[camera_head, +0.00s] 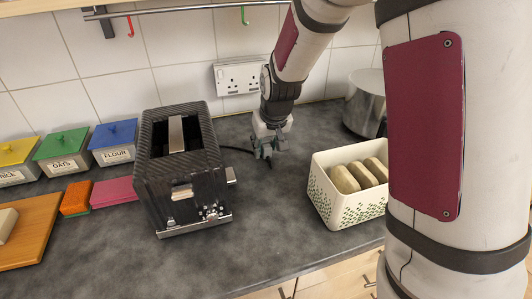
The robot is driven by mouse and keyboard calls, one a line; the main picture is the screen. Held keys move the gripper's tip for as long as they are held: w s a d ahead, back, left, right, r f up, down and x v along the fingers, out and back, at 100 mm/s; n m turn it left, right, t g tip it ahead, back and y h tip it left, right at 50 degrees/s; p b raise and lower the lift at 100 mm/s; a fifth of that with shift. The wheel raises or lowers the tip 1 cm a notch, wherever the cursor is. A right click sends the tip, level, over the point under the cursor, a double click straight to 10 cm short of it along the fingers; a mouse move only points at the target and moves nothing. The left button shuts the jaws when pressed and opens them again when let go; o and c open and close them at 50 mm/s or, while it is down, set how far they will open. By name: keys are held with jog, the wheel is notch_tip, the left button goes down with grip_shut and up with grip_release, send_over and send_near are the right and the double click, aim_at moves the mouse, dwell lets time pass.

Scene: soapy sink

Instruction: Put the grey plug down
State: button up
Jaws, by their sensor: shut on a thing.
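My gripper (267,154) is low over the grey worktop, between the black toaster (182,170) and the cream basket (350,205). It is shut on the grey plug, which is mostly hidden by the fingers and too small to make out. A dark cord (236,149) runs from behind the toaster to the gripper. I cannot tell whether the plug touches the worktop. The white double socket (240,77) is on the tiled wall behind and above the gripper, with nothing plugged into it.
The cream basket holds several beige loaf-like things. A metal pot (366,105) stands behind it. Lidded boxes (113,143), an orange sponge (76,198), a pink cloth (114,191) and a wooden board (30,235) are at the left. The worktop (270,225) in front of my gripper is clear.

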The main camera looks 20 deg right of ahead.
aim_at(266, 154)
jog(key=shift+f, duration=1.4)
jog(key=shift+f, duration=0.15)
jog(key=o, duration=1.1)
jog(key=shift+s+r, duration=0.1)
jog(key=shift+r, duration=0.4)
jog(key=v, duration=1.2)
jog(key=s+r, duration=0.2)
jog(key=s, duration=0.7)
jog(key=s+r, duration=0.3)
jog(key=s, duration=0.6)
jog(key=s+r+p, duration=0.1)
jog(key=s+r, duration=0.1)
jog(key=s, duration=0.7)
jog(key=shift+s+d+r, duration=0.15)
jog(key=shift+r, duration=0.2)
